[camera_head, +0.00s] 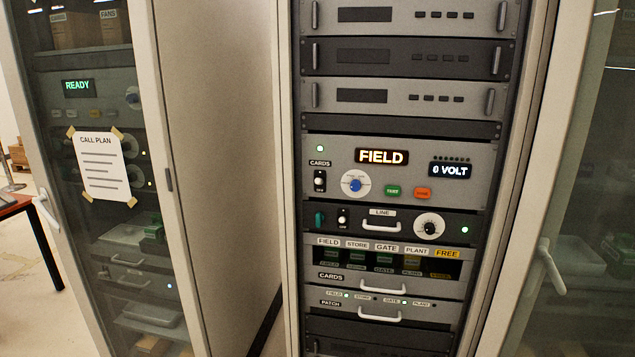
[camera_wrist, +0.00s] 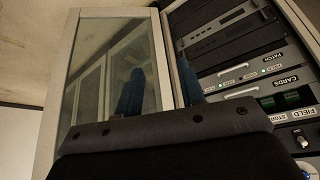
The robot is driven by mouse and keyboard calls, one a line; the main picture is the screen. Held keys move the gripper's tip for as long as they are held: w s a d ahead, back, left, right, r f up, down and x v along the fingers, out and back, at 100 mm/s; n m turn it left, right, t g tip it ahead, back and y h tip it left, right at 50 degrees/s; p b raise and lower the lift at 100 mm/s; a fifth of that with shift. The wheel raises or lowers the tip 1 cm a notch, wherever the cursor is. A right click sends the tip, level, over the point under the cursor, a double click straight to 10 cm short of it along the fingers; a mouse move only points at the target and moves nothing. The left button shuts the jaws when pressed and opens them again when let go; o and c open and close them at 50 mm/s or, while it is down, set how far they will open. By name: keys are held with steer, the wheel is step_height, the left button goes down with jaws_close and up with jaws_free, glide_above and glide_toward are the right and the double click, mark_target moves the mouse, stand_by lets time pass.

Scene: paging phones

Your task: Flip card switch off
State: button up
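The card switch (camera_head: 319,181) is a small white toggle under the CARDS label, at the left of the grey FIELD panel (camera_head: 335,150) in the head view. A small lamp above it glows pale green. Its lever position is too small to tell. My gripper (camera_wrist: 160,88) shows only in the wrist view, with two blue fingers apart and nothing between them. It is in front of a glass cabinet door, to the left of the rack panels, and touches no switch there.
A blue dial (camera_head: 355,184), green button (camera_head: 392,191) and orange button (camera_head: 423,193) sit beside the switch. Below is the LINE drawer (camera_head: 383,223) with its own small toggle (camera_head: 342,219). Glass doors (camera_head: 575,180) stand at both sides; the right one has a protruding handle (camera_head: 551,267).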

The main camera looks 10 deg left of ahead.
steer(key=shift+w+r, duration=0.1)
steer(key=shift+r, duration=0.05)
steer(key=c, duration=0.3)
steer(key=w+d+r+m, duration=0.1)
steer(key=w+r, duration=0.1)
steer(key=w+r+m+t, duration=0.1)
steer(key=w+r, duration=0.1)
steer(key=r, duration=0.1)
steer(key=w+d+r+m, duration=0.1)
steer(key=w+r, duration=0.1)
steer(key=shift+w+d+r+m+t, duration=0.3)
steer(key=shift+m+t, duration=0.1)
jaws_close()
steer(key=w+d+r+m+t, duration=0.3)
steer(key=w+d+r+m, duration=0.1)
steer(key=w+r, duration=0.4)
steer(key=w+d+r+m+t, duration=0.2)
steer(key=w+d+r+m, duration=0.2)
steer(key=w+r, duration=0.5)
steer(key=m+t+y, duration=0.1)
steer(key=t+y, duration=0.1)
steer(key=t, duration=0.4)
glide_toward(320, 170)
steer(key=shift+w, duration=3)
